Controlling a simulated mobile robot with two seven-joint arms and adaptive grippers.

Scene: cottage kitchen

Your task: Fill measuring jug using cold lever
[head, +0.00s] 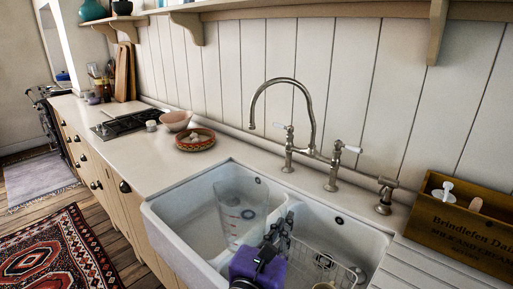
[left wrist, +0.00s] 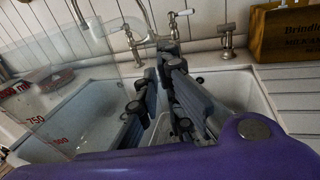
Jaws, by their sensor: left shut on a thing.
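The clear measuring jug (head: 235,208) with red markings is over the left sink basin, below the tap spout (head: 252,124) in the picture. It looks empty. My left gripper (head: 281,228) is shut on its right side, probably at the handle; the exact contact is hard to see. In the left wrist view, the jug's wall and red numbers (left wrist: 45,110) show left of the gripper fingers (left wrist: 170,85). The bridge tap has a left lever (head: 280,126) and a right lever (head: 349,148), both with white handles. I cannot tell which is cold. No water stream shows.
The double white sink (head: 160,217) has a wire rack (head: 338,262) in its right basin. A wooden box (head: 455,232) with brushes stands at the right. A patterned red dish (head: 195,145) and a pink bowl (head: 175,120) stand on the counter to the left.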

